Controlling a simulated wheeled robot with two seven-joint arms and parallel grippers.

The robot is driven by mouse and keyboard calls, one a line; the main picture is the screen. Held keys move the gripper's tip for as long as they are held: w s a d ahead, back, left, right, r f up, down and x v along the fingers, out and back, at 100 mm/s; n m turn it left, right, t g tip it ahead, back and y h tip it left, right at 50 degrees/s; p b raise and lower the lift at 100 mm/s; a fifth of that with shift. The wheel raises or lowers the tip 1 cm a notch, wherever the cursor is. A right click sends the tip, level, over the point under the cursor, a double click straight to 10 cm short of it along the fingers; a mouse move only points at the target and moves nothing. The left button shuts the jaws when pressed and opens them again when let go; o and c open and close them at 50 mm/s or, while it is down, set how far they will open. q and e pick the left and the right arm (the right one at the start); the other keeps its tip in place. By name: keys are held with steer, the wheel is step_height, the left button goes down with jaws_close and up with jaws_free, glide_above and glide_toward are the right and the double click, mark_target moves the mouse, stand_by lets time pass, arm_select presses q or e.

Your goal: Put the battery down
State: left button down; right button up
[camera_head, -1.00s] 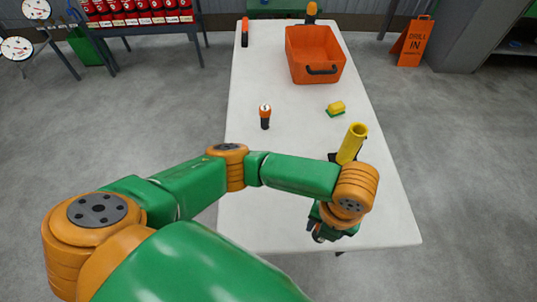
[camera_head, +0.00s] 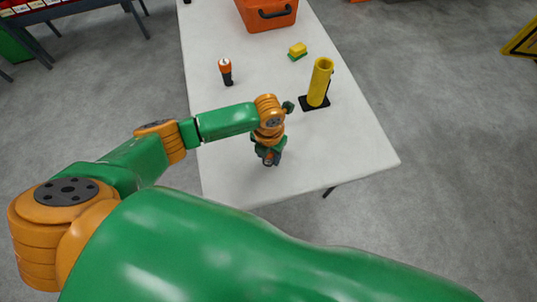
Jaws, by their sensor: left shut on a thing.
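My left gripper (camera_head: 269,159) points down over the near part of the white table (camera_head: 340,150). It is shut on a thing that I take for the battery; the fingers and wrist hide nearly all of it. I cannot tell whether it touches the table. A yellow tube (camera_head: 319,82) on a black base stands behind and to the right of the gripper, apart from it. A short cylinder with an orange top and black lower part (camera_head: 226,73) stands upright farther back, to the left. My right gripper is not in view.
A small yellow and green block (camera_head: 298,51) lies behind the tube. An orange bin (camera_head: 268,13) with a black handle stands at the back. The table is bare right of the gripper towards its front right corner.

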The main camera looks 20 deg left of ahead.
arm_select(q)
steer(key=shift+f, duration=0.35)
steer(key=shift+c, duration=1.5)
jaws_free()
steer(key=shift+r, duration=0.35)
step_height(320, 180, up, 12)
steer(key=shift+f+p, duration=0.15)
steer(key=shift+p, duration=0.3)
steer(key=shift+s+f, duration=0.1)
steer(key=shift+s, duration=0.05)
